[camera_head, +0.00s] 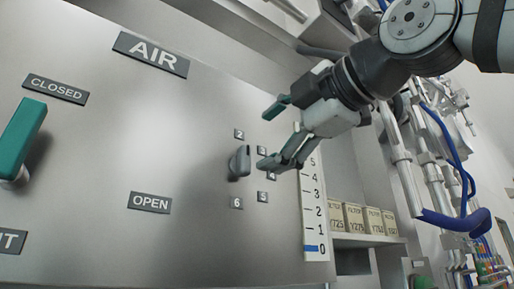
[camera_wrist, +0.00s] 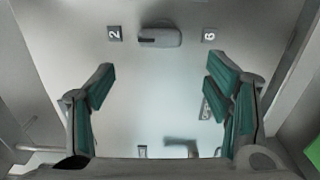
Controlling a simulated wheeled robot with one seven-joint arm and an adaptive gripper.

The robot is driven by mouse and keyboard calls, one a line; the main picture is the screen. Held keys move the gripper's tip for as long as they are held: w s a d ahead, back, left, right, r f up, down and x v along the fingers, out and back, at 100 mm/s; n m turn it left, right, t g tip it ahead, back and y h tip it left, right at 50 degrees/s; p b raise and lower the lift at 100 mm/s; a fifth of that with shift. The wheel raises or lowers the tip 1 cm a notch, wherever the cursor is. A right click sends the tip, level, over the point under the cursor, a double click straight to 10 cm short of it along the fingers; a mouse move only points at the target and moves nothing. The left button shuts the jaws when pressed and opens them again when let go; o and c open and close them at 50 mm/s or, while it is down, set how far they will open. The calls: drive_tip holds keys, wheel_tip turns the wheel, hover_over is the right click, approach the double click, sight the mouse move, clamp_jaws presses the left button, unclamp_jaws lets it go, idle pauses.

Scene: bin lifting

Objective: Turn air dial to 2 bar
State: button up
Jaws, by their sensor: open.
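The air dial (camera_head: 240,162) is a small grey knob standing out from the steel panel under the AIR sign. In the wrist view the dial (camera_wrist: 165,39) lies lengthwise between the 2 label (camera_wrist: 115,33) and the 6 label (camera_wrist: 209,35). A dark mark is on its end nearer the 2. My gripper (camera_head: 272,136) is open and empty, to the right of the dial and off the panel. In the wrist view its green-padded fingers (camera_wrist: 158,83) are spread wide, with the dial beyond their tips, not between them.
A vertical scale (camera_head: 313,210) with a blue mark at 0 is right of the dial. A green-handled lever (camera_head: 20,138) is at the left, near the CLOSED and OPEN signs. Filter boxes (camera_head: 355,218) sit on a shelf at right; pipes and a blue hose (camera_head: 450,222) lie beyond.

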drive_tip(key=shift+v, duration=1.45)
drive_tip(key=d+f+m+g+h, duration=0.35)
drive_tip(key=f+m, duration=0.35)
drive_tip(key=f, duration=0.8)
drive_tip(key=d+f+m+g+h, duration=0.2)
drive_tip(key=d+f+m+h, duration=0.3)
drive_tip(key=f, duration=1)
drive_tip(key=s+d+f+m+g, duration=0.1)
drive_tip(key=s+d+f+m, duration=0.1)
drive_tip(key=f, duration=0.5)
drive_tip(key=s+d+f+m+g+h+p, duration=0.1)
drive_tip(key=s+d+f+m+g, duration=0.1)
drive_tip(key=s+f+m, duration=0.3)
drive_tip(key=s+d+f+m+g, duration=0.2)
drive_tip(key=s+f+m, duration=0.2)
drive_tip(key=f, duration=0.7)
drive_tip(key=shift+s+m, duration=0.25)
drive_tip(key=shift+m, duration=0.75)
